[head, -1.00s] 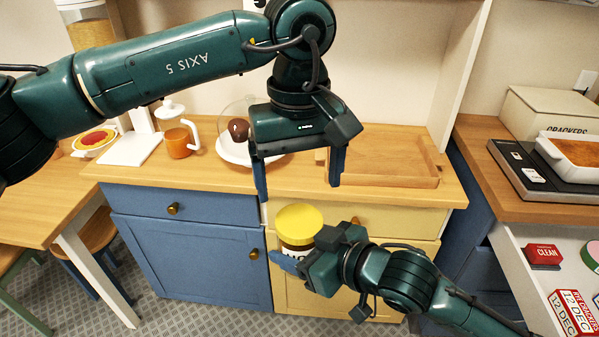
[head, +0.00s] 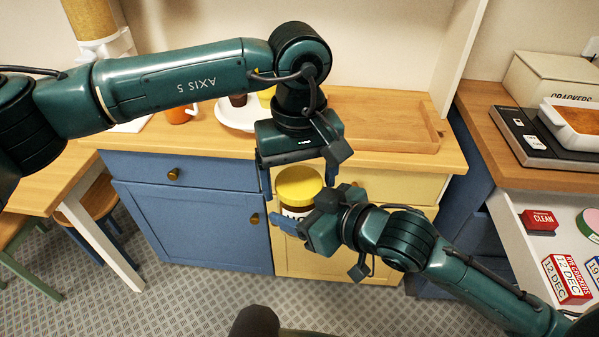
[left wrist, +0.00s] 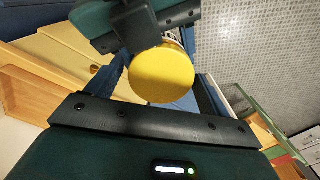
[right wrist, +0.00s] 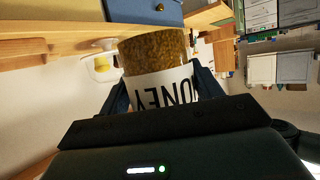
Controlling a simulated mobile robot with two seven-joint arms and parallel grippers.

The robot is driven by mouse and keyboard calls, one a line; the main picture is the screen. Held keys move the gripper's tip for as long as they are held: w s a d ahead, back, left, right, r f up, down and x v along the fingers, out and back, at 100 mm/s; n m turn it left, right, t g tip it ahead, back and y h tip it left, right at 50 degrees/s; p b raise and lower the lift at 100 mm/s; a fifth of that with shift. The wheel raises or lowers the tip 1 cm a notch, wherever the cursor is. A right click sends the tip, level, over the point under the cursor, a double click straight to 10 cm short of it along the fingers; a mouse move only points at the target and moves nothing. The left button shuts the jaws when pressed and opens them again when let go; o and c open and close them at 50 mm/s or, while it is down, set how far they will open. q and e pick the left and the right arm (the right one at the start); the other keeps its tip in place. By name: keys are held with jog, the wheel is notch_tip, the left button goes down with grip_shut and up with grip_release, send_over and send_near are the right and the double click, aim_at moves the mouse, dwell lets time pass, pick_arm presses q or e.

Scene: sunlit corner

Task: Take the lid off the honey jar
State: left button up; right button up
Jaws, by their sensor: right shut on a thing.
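The honey jar (right wrist: 158,75) has a white label and amber contents. My right gripper (right wrist: 162,90) is shut around its body and holds it upright in the air in front of the cabinets. The jar (head: 296,213) shows partly in the head view, its lower part behind the right gripper. Its round yellow lid (head: 299,183) is on top; the lid also shows in the left wrist view (left wrist: 160,77). My left gripper (head: 299,188) points down over the lid, open, with one finger on each side. A gap shows between the fingers and the lid rim.
The wooden counter (head: 225,148) behind carries a white plate (head: 232,118), an orange mug (head: 180,115) and a wooden tray (head: 390,132). Blue cabinets (head: 200,220) stand below. At the right are a cracker box (head: 560,70), a baking dish (head: 575,125) and small boxes.

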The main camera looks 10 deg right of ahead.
pick_arm(q)
jog(key=c, duration=0.9)
jog(key=n, duration=0.8)
jog(key=shift+r+n, duration=0.1)
jog(key=shift+n, duration=0.2)
jog(key=n, duration=0.7)
jog(key=shift+n, duration=0.3)
jog(key=o, duration=1.1)
jog(key=shift+s, duration=0.1)
jog(key=shift+s, duration=0.1)
